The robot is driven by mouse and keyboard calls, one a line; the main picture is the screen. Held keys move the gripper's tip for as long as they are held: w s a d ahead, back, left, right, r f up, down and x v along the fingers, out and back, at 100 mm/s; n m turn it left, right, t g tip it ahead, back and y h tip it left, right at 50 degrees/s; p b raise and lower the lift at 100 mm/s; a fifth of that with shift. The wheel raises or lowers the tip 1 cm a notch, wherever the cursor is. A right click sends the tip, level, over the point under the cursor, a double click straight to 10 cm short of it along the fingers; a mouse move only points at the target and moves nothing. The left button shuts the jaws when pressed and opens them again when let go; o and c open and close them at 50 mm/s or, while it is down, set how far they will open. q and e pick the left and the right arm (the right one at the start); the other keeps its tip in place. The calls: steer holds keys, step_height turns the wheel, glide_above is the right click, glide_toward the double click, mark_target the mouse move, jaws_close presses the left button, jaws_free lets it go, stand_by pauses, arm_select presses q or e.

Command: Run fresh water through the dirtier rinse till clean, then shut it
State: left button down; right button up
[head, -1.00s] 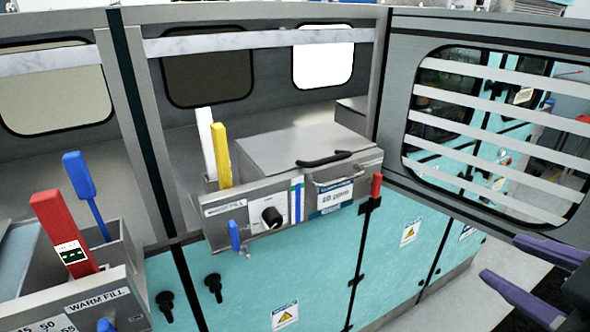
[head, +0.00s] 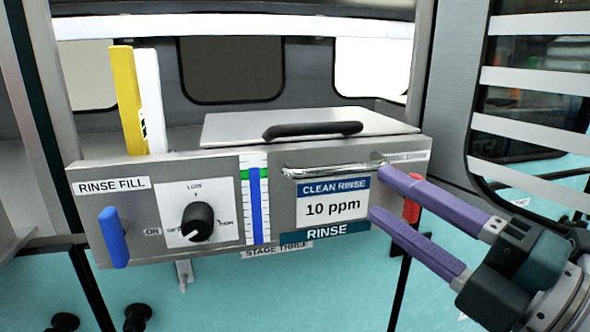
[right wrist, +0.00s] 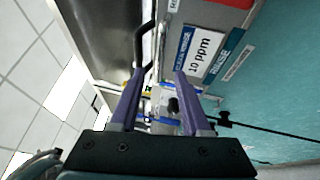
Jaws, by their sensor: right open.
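The rinse tank in the head view has a steel front (head: 275,190) and a shut lid (head: 235,125) with a black handle (head: 312,130). Its card (head: 332,207) reads CLEAN RINSE, 10 ppm; it also shows in the right wrist view (right wrist: 203,52). A blue lever (head: 114,238) hangs below the RINSE FILL label (head: 110,186). A black knob (head: 198,221) and a blue level gauge (head: 256,205) with a green mark are beside it. My right gripper (head: 376,195) is open and empty in front of the card's right side. It also shows in the right wrist view (right wrist: 158,85). My left gripper is out of view.
A yellow strip (head: 126,95) and a white strip (head: 148,100) stand upright behind the front panel. A red handle (head: 411,211) is at the tank's right end. A slatted window panel (head: 530,100) stands to the right. Black knobs (head: 137,317) are on the teal cabinet below.

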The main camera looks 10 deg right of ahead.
mark_target(348, 173)
steer(key=p+x, duration=0.1)
steer(key=x, duration=0.5)
steer(key=shift+c, duration=0.4)
jaws_close()
steer(key=shift+f, duration=0.1)
stand_by(0.8)
